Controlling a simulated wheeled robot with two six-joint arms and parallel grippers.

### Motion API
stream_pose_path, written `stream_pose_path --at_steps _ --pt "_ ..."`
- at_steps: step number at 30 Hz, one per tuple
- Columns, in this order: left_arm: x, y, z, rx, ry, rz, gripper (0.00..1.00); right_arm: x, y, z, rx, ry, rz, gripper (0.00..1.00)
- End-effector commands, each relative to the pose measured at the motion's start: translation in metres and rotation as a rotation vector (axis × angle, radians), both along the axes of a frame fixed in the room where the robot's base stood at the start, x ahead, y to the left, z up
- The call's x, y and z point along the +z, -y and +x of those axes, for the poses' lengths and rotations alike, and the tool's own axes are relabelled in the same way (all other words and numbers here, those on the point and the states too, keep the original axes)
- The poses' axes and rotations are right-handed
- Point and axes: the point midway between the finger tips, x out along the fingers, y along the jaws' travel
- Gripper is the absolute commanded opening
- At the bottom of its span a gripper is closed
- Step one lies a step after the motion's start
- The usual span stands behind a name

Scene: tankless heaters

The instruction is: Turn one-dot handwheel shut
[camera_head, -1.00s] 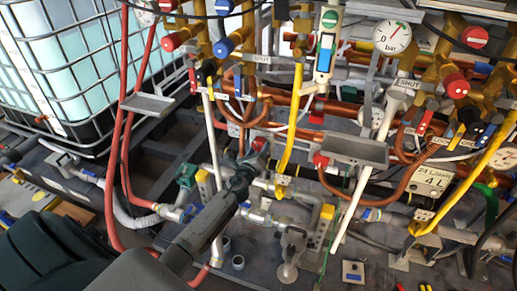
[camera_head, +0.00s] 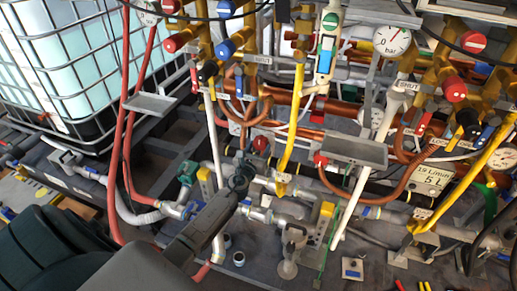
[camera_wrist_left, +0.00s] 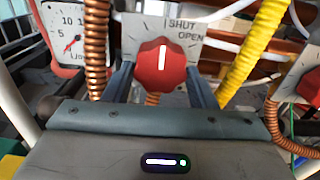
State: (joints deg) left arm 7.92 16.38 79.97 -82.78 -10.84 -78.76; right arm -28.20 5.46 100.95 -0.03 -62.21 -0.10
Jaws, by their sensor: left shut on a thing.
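In the left wrist view a red handwheel (camera_wrist_left: 161,66) with one white bar sits in front of a grey plate (camera_wrist_left: 185,36) marked SHUT and OPEN. The bar stands nearly upright. No dot marking can be made out. My left gripper (camera_wrist_left: 162,84) is shut on this handwheel, one finger on each side of it. In the head view my left gripper (camera_head: 240,178) reaches in from the lower left among the low pipes. The handwheel it holds cannot be clearly made out there. My right gripper is not in view.
A second red knob (camera_wrist_left: 309,82) stands at the right edge of the wrist view, and a red-framed gauge (camera_wrist_left: 70,35) at the left. Copper and yellow hoses run close by. In the head view a bar gauge (camera_head: 392,40) and a display box (camera_head: 431,178) stand right.

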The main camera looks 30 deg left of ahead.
Motion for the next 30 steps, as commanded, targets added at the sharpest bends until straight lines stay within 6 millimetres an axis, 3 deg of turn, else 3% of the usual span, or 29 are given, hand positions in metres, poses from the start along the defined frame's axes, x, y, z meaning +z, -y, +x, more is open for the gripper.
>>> stream_pose_path --at_steps 11,12,13,23,28,30 --pt "-0.002 0.000 -0.001 0.000 -0.003 0.002 0.29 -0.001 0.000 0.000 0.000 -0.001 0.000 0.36" --pt "-0.001 0.000 -0.001 0.000 -0.003 0.002 0.57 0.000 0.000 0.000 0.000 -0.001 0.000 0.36" --pt "-0.001 0.000 0.000 0.000 -0.003 0.002 0.61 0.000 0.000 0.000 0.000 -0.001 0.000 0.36" --pt "0.000 0.001 -0.003 0.000 -0.002 0.003 0.61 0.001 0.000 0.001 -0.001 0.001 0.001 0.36" --pt "-0.001 0.006 -0.023 -0.002 -0.004 0.002 0.61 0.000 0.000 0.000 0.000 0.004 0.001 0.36" --pt "-0.001 0.009 -0.036 -0.002 -0.004 0.002 0.61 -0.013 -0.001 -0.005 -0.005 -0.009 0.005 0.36"
